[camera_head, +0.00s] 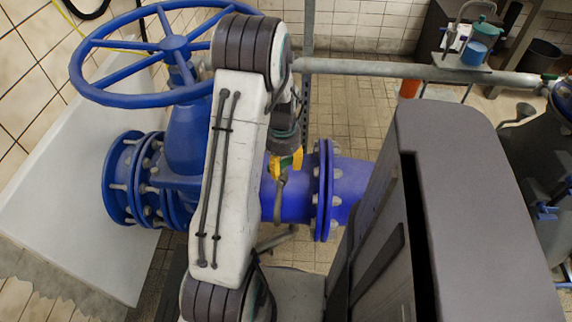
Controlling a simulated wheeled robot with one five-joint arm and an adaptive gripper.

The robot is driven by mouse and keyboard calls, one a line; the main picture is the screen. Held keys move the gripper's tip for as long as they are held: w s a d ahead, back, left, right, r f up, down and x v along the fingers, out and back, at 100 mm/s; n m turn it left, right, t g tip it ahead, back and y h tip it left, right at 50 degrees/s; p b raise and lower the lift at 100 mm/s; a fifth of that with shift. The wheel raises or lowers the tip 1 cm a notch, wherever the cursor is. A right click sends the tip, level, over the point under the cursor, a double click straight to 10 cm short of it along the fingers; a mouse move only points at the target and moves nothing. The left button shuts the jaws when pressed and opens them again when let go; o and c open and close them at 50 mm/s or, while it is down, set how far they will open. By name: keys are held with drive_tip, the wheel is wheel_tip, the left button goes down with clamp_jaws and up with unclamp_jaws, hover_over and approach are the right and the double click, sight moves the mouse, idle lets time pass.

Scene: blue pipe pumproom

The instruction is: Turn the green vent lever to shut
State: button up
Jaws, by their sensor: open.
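My gripper (285,163) hangs at the end of my arm, right of the white arm link and over the blue pipe (292,198). Its yellow fingertips are open, one to the left and one to the right. A narrow dull olive part (280,196) stands in front of the blue pipe just below the fingertips. Its colour is too dull to tell surely whether it is the green vent lever. I cannot tell whether the fingertips touch it. My arm hides the pipe to its left.
A large blue handwheel (172,43) and valve body (185,142) stand at the left, close to my arm. A blue bolted flange (325,190) is right of the gripper. A grey horizontal pipe (400,69) runs behind. A small shelf (465,70) holds containers at the upper right.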

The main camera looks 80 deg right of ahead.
drive_tip(key=shift+w+d, duration=0.2)
drive_tip(key=shift+d, duration=0.15)
drive_tip(key=shift+c, duration=0.3)
drive_tip(key=shift+a, duration=0.1)
clamp_jaws()
